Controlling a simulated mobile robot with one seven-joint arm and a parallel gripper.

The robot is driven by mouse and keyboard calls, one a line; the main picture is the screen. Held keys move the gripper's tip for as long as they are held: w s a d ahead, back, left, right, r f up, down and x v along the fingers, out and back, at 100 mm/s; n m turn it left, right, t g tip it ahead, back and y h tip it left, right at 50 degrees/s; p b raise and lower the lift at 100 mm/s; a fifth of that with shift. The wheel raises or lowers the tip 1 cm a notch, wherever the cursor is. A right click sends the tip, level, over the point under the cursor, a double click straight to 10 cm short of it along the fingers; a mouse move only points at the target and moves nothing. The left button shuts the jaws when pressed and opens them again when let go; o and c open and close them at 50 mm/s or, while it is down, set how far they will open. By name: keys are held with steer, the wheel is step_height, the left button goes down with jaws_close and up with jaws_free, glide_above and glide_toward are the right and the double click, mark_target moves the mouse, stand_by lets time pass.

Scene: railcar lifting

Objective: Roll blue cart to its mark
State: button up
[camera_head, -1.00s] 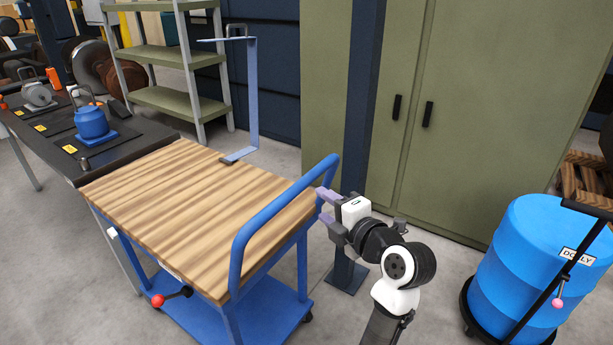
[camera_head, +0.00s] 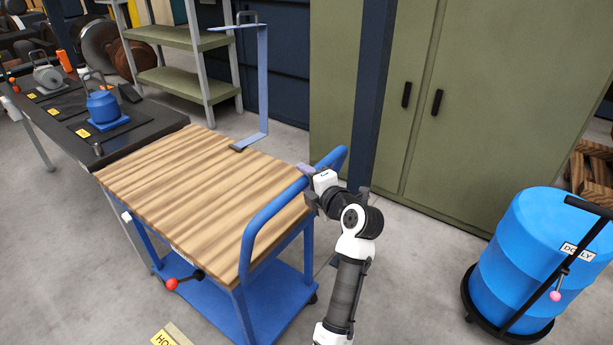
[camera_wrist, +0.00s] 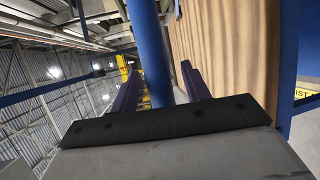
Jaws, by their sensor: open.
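The blue cart (camera_head: 205,190) has a striped wooden top, a blue lower deck and a raised blue tube handle (camera_head: 258,228) on its near right side. My gripper (camera_head: 307,181) is at the far part of this handle. In the wrist view, the blue handle tube (camera_wrist: 152,50) runs between the two open purple fingers of my gripper (camera_wrist: 158,88), with the wooden top just to the right. Contact with the tube cannot be told. A yellow floor label (camera_head: 163,338), partly cut off and reading "HO", lies in front of the cart.
A dark bench (camera_head: 60,125) with a blue canister (camera_head: 103,107) adjoins the cart's left end. A blue bracket (camera_head: 262,85) stands at the cart's back edge. A green cabinet (camera_head: 460,130) and dark post are behind my arm. A blue drum (camera_head: 535,260) on a dolly stands right.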

steer(key=shift+w+a, duration=0.1)
steer(key=shift+c, duration=0.5)
jaws_close()
steer(key=shift+f, duration=0.15)
